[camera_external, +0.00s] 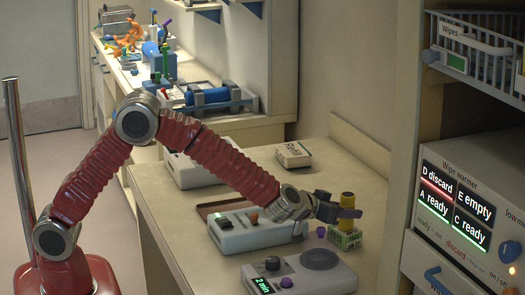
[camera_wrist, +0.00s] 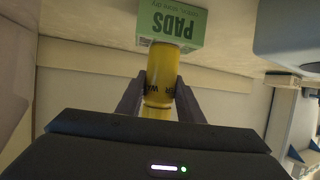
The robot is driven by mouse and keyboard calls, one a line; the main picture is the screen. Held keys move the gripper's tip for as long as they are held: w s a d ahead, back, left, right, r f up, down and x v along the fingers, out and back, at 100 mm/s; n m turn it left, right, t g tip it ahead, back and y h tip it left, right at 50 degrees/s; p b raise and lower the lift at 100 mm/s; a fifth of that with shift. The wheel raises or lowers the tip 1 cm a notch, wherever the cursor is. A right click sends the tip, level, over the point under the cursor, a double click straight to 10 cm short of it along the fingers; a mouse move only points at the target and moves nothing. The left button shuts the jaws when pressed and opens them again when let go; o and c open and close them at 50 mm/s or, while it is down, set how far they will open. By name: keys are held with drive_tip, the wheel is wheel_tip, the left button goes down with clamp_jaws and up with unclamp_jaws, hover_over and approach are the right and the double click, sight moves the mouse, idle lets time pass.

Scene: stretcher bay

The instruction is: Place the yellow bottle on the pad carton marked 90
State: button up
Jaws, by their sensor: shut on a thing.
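The yellow bottle (camera_external: 346,225) is upright between the fingers of my gripper (camera_external: 345,211), which is shut on it. Its lower end is at the top of a small green carton (camera_external: 343,240) on the counter; I cannot tell whether they touch. In the wrist view the yellow bottle (camera_wrist: 160,75) lies between both dark fingers of my gripper (camera_wrist: 160,97), with part of its dark lettering showing. Its far end overlaps the green carton (camera_wrist: 172,22), which reads PADS upside down. No number 90 is legible on the carton.
A device with a green display (camera_external: 300,274) stands just in front of the carton, and a grey device (camera_external: 252,232) to its left. A Refill box (camera_external: 293,154) lies farther back. A wipe warmer (camera_external: 470,205) stands at the right, below a wire basket (camera_external: 480,62).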

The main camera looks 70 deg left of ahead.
drive_tip(key=o, duration=1.2)
drive_tip(key=shift+c, duration=0.2)
drive_tip(key=v, duration=1.2)
